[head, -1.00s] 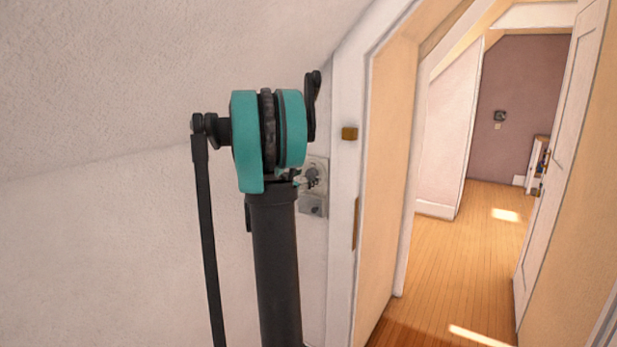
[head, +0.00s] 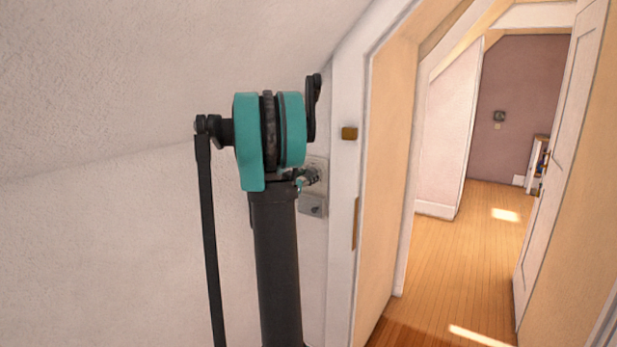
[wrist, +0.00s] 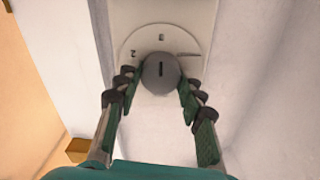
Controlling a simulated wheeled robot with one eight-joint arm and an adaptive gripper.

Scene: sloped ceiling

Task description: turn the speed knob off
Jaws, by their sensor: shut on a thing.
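The speed knob (wrist: 160,70) is a round grey knob on a pale round dial plate in the wrist view. A short dark line on its face stands upright in the picture. Small dark marks show on the dial above it and to its upper left. My gripper (wrist: 157,84) has a finger on each side of the knob and is shut on it. In the head view my gripper (head: 308,178) reaches the wall plate (head: 320,163) just right of my arm. The knob is mostly hidden there.
A second grey wall control (head: 312,206) sits just below. A sloped ceiling is overhead. The doorway opens onto clear wooden floor (head: 450,270).

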